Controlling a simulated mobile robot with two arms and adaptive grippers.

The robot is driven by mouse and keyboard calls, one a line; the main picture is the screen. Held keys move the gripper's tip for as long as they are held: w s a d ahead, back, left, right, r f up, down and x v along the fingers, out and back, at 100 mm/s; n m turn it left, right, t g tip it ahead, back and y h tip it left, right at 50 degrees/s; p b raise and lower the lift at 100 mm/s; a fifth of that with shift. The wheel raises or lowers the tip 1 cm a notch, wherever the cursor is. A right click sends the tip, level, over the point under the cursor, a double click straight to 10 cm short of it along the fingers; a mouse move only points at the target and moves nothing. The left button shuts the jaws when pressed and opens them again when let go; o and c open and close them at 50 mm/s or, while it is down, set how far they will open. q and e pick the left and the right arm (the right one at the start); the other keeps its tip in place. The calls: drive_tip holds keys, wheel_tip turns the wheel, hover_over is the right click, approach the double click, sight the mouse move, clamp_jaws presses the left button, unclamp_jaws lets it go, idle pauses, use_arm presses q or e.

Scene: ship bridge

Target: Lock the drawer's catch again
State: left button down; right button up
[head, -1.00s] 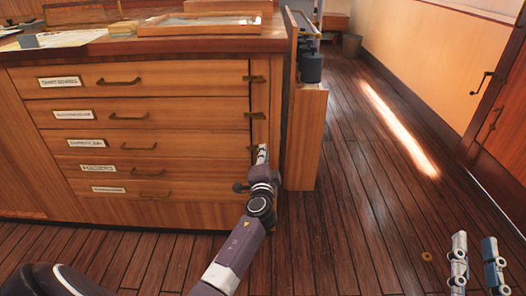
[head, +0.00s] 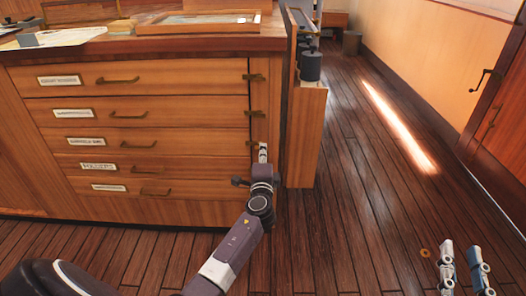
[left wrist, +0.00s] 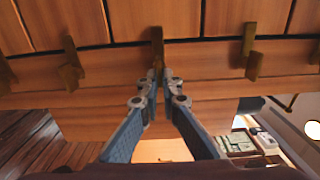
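The wooden chest (head: 150,205) has a stack of labelled drawers with brass handles, and all look closed. Brass catches sit along its right edge, including the top one (head: 255,77) and the second (head: 254,113). My left gripper (head: 263,150) is at the third catch, which it partly hides. In the left wrist view, my left gripper (left wrist: 159,76) has its fingertips close together around the end of a brass catch (left wrist: 157,46). Neighbouring catches show left (left wrist: 70,62) and right (left wrist: 250,50). My right gripper (head: 463,262) is open and empty, low at the right.
Charts and a framed tray (head: 200,24) lie on the chest top. A wooden side panel (head: 306,140) stands just right of the catches. A door (head: 500,130) is at the far right.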

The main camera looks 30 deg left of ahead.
use_arm(q)
drive_tip(key=shift+f, duration=0.15)
drive_tip(key=c, duration=2.2)
unclamp_jaws()
drive_tip(key=shift+s, duration=0.1)
drive_tip(key=v, duration=1.2)
